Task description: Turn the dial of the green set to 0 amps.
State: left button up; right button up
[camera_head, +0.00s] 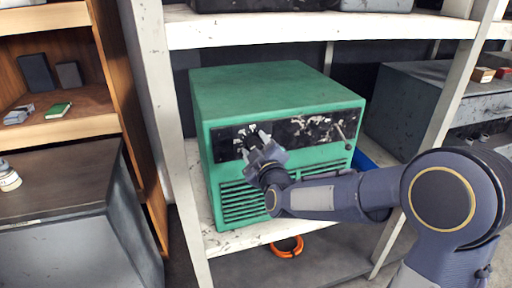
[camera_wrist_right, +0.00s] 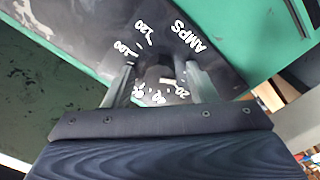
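The green set (camera_head: 262,88) stands on a white shelf, with a dark, worn front panel (camera_head: 310,130) and vents below. My right gripper (camera_head: 257,141) is at the left part of this panel. In the right wrist view the right gripper (camera_wrist_right: 160,82) has its two fingers apart, one on each side of the dark dial (camera_wrist_right: 158,74). A narrow gap seems to show beside the dial. White marks around it read AMPS, 120, 100, 20 and 40; another is partly hidden. The dial's pointer cannot be made out. My left gripper is not in view.
A small lever (camera_head: 341,130) sticks out at the panel's right end. White shelf posts (camera_head: 160,110) stand on both sides of the set. A grey metal case (camera_head: 425,90) is to the right. An orange ring (camera_head: 286,247) lies below the shelf.

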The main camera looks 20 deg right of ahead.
jog(key=s, duration=0.8)
jog(key=shift+b, duration=0.35)
jog(key=shift+d, duration=0.2)
jog(key=s+d+f+m+g+y, duration=0.1)
jog(key=s+f+m+g, duration=0.1)
jog(key=s, duration=0.3)
jog(key=s+d+f+m+g+y+p, duration=0.1)
jog(key=s+m+g+y, duration=0.1)
jog(key=s, duration=0.4)
jog(key=shift+s+d+f+m+g, duration=0.25)
jog(key=shift+f+m+g, duration=0.1)
jog(key=shift+m+g, duration=0.55)
jog(key=s+f+m+g, duration=0.2)
jog(key=s, duration=0.3)
jog(key=s+f+m+g, duration=0.1)
jog(key=s+g, duration=0.1)
jog(key=s, duration=0.4)
jog(key=s+f+m+g, duration=0.2)
jog(key=s, duration=0.3)
jog(key=shift+s+d+f+m+g+p, duration=0.15)
jog(key=shift+d+f+m+g+p, duration=0.15)
jog(key=shift+d+f, duration=0.05)
jog(key=shift+c, duration=0.2)
